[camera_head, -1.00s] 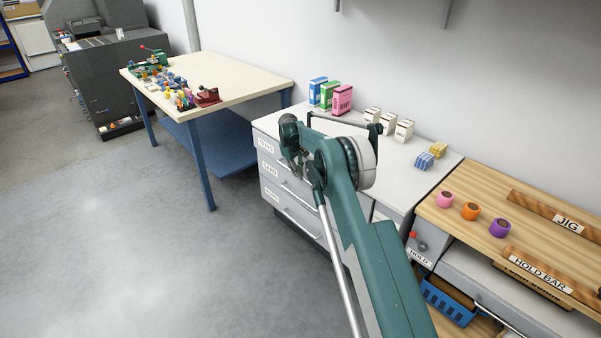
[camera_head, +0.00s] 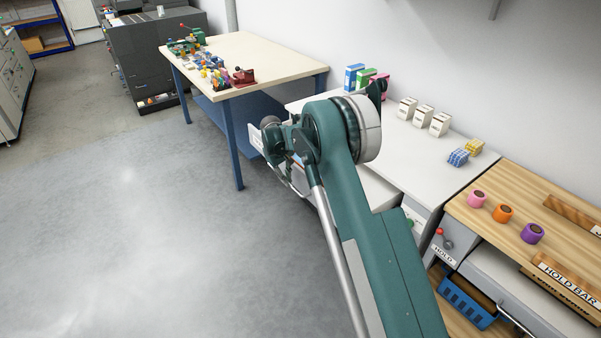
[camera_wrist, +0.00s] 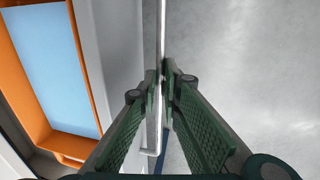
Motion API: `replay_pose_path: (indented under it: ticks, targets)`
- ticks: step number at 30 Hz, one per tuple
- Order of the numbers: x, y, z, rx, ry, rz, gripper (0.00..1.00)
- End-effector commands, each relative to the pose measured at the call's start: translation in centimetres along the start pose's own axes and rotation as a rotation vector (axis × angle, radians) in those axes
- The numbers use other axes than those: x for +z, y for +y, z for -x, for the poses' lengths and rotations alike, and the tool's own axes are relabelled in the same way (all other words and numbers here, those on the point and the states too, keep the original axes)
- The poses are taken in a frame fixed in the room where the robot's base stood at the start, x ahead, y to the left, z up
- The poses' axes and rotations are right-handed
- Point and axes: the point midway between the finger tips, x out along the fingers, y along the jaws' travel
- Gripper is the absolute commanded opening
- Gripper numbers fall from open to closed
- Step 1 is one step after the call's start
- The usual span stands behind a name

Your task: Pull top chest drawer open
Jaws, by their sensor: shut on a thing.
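The top chest drawer stands out from the pale chest (camera_head: 415,155); its white front (camera_head: 256,139) shows left of my arm in the head view. The wrist view shows the grey drawer front (camera_wrist: 122,45) and its long metal handle bar (camera_wrist: 161,28). My gripper (camera_wrist: 160,76) is shut on that bar, with a green ridged finger on each side. In the head view my gripper (camera_head: 284,168) is at the drawer front, and my arm hides most of the drawer. An orange tray with a light blue inside (camera_wrist: 88,62) lies behind the front, within the open drawer.
Boxes and small cartons (camera_head: 423,116) stand on the chest top. A workbench (camera_head: 275,65) with blue legs stands beyond the chest. The grey floor (camera_head: 120,240) at the left is clear.

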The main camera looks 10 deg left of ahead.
Motion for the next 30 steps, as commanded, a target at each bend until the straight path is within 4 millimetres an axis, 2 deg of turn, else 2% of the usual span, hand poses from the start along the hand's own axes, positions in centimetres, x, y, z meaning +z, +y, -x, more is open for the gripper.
replay_pose_path:
  ticks: [1,6,12,18,27,28,30]
  targets:
    - [0.1,-1.4,0.3,0.0,-0.002,0.002,0.0]
    - [0.1,-4.9,0.9,0.0,-0.002,0.001,0.0]
    - [0.1,-7.3,1.4,0.0,-0.002,0.0,0.0]
    - [0.1,-8.1,1.6,0.0,-0.002,-0.001,0.0]
    - [0.1,-8.1,1.6,0.0,-0.002,-0.001,0.0]
    - [0.1,-8.1,1.6,0.0,-0.002,-0.001,0.12]
    - [0.1,-8.1,1.6,0.0,-0.001,-0.001,0.21]
